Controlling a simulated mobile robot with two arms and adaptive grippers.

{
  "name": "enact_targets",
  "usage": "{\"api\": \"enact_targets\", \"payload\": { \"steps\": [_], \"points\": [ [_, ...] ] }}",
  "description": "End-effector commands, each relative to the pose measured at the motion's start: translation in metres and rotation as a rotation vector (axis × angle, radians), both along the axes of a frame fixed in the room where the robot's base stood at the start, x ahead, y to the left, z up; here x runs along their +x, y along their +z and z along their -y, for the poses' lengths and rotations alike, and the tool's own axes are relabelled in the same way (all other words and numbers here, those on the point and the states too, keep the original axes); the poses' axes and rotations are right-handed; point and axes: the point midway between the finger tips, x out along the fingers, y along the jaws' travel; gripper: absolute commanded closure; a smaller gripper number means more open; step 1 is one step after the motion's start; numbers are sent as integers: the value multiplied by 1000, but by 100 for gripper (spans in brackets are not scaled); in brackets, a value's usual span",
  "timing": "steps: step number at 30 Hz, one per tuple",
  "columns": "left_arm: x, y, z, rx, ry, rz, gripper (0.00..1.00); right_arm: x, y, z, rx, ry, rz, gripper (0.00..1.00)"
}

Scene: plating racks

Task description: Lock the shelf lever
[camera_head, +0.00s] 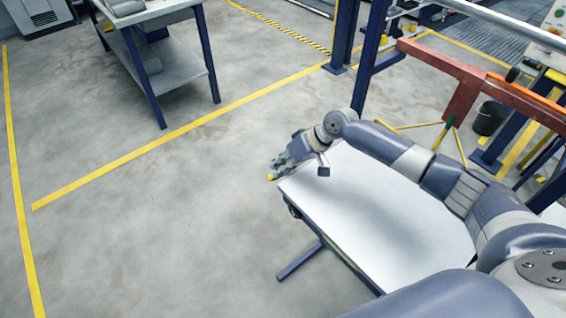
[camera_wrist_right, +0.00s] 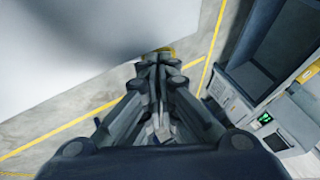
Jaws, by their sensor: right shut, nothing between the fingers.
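The shelf has a flat white top (camera_head: 385,215) and a dark frame, and stands at the lower right in the head view. The white top also fills the upper left of the right wrist view (camera_wrist_right: 60,50). My right gripper (camera_head: 276,167) is at the shelf's far left corner, with its fingers shut and empty. A small yellow piece (camera_head: 271,177) shows at the fingertips and may be the lever. It also shows just beyond the fingers in the right wrist view (camera_wrist_right: 168,50), mostly hidden by them. I cannot tell whether it is touched. My left gripper is not in view.
A workbench (camera_head: 165,20) with blue legs stands at the upper left. An orange-red beam (camera_head: 465,75) and blue posts stand behind my right arm. A dark bucket (camera_head: 490,117) is on the floor at the right. The floor left of the shelf is clear.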

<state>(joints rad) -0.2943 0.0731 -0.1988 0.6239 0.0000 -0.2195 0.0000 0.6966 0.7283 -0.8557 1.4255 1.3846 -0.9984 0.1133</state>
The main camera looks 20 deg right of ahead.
Motion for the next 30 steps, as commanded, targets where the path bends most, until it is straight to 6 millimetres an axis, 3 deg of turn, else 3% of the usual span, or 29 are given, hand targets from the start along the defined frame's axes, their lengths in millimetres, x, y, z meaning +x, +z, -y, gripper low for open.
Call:
{"api": "enact_targets", "payload": {
  "steps": [8, 21, 30],
  "points": [
    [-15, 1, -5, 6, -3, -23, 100, 0, 1, -1, -4, 1, 1, 100],
    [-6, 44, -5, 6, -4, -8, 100, -6, -10, -15, -180, 2, 60, 100],
    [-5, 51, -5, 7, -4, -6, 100, -7, -17, -18, -241, 1, 87, 100]
  ]
}}
